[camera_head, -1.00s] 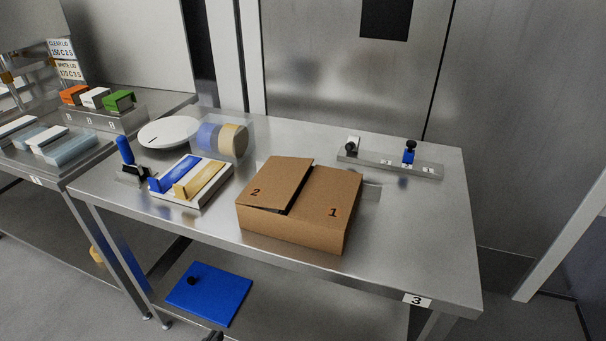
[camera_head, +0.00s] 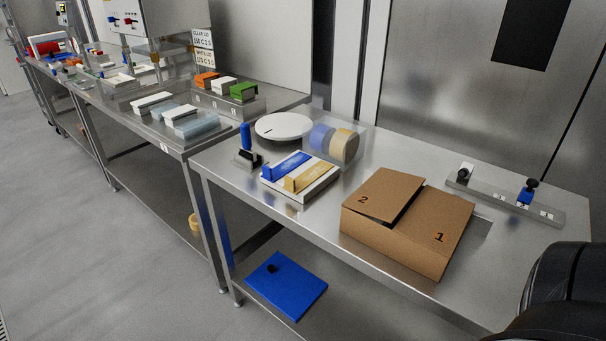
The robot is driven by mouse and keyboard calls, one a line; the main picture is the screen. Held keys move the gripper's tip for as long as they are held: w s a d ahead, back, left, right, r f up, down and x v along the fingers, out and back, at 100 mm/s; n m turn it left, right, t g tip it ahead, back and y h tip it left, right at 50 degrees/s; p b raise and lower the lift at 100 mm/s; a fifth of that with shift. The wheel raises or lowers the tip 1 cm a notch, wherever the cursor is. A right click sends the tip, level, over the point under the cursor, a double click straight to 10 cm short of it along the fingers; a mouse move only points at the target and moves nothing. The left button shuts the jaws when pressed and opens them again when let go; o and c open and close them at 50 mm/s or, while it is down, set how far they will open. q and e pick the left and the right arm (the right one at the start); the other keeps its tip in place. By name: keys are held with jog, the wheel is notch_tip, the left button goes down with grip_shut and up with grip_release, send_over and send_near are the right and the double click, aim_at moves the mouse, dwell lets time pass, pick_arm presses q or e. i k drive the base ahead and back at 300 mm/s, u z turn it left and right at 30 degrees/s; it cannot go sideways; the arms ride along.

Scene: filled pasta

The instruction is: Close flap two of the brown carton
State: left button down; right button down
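The brown carton (camera_head: 395,247) stands on the steel table towards its front right. Flap one (camera_head: 438,222), marked 1, lies flat on the right side of the top. Flap two (camera_head: 383,194), marked 2, is on the left side and sits slightly raised, with a dark gap along its front and inner edges. No gripper shows in the head view. A black rounded part at the lower right looks like part of my arm, and no fingers are seen on it.
Left of the carton are a white tray (camera_head: 327,193) with blue and yellow pieces, a blue-handled tool (camera_head: 246,137), tape rolls (camera_head: 342,146) and a white disc (camera_head: 283,126). A metal rail (camera_head: 506,197) with knobs stands behind right. A blue board (camera_head: 287,287) lies below.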

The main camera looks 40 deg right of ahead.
aim_at(384, 196)
jog(key=u, duration=0.85)
jog(key=k, duration=0.75)
jog(key=z, duration=1.55)
